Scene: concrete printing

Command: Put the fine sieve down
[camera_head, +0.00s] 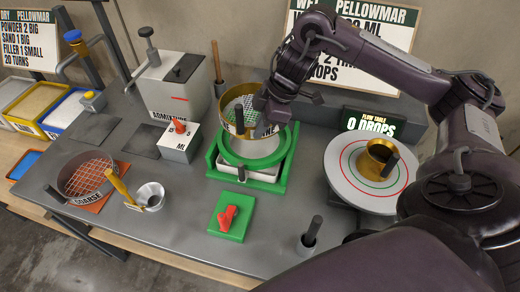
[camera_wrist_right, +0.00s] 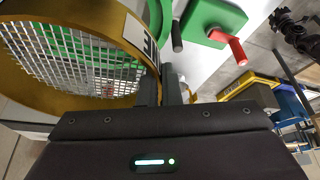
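The fine sieve (camera_head: 238,107) has a gold rim, a wire mesh and a white label. My right gripper (camera_head: 268,104) is at the sieve's right side. In the right wrist view the sieve (camera_wrist_right: 75,55) fills the left, tilted, and my right gripper's fingers (camera_wrist_right: 162,85) are close together at its edge, where they seem to hold its handle. A dark jointed part (camera_wrist_right: 292,28) at the top right of that view may be my left gripper; its fingers are unclear.
The coarse sieve (camera_head: 88,180) rests on an orange mat at the left. A gold ring (camera_head: 375,160) sits on the round flow table (camera_head: 345,185) at right.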

